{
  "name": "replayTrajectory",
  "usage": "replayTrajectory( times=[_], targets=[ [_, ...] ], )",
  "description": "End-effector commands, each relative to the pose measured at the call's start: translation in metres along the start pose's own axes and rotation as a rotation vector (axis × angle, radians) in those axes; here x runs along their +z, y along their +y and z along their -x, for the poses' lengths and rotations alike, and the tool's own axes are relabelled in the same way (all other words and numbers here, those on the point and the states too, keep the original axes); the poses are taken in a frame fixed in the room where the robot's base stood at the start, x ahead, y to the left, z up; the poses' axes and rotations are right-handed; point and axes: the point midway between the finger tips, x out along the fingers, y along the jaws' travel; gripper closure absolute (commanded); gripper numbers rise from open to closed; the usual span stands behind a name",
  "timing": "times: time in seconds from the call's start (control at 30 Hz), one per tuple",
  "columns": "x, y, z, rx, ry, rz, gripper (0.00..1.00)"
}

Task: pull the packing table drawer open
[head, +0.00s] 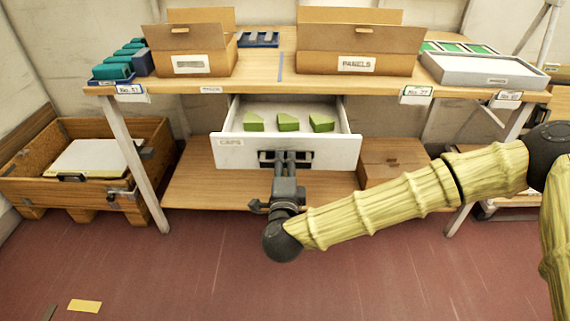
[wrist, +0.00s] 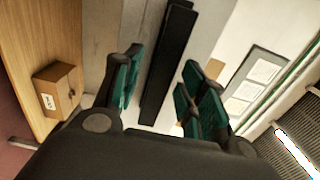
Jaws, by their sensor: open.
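The packing table drawer (head: 342,152) is white, labelled "CAPS", and stands pulled out under the tabletop. Several green blocks lie inside it. Its dark handle (head: 266,157) is on the middle of the front. My gripper (head: 286,160) is in front of the drawer at the handle, and its fingers hide part of it. In the wrist view my gripper (wrist: 160,90) is open, with teal finger pads apart. A dark bar (wrist: 168,65), which looks like the handle, shows between and beyond the fingers. I cannot tell whether they touch it.
The packing table (head: 262,84) carries a cardboard box (head: 205,62), a box labelled "PANELS" (head: 330,63) and a grey tray (head: 480,72). A small carton (head: 385,172) stands on the lower shelf. A wooden crate (head: 30,189) is at the left. The red floor in front is mostly clear.

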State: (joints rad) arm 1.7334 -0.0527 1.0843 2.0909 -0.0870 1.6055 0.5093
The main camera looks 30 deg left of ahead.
Motion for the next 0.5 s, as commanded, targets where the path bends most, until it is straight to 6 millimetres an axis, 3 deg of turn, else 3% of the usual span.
replayTrajectory(
  times=[0.5],
  targets=[
    [0.0, 0.001, 0.086, 0.002, -0.002, 0.0, 0.59]
  ],
)
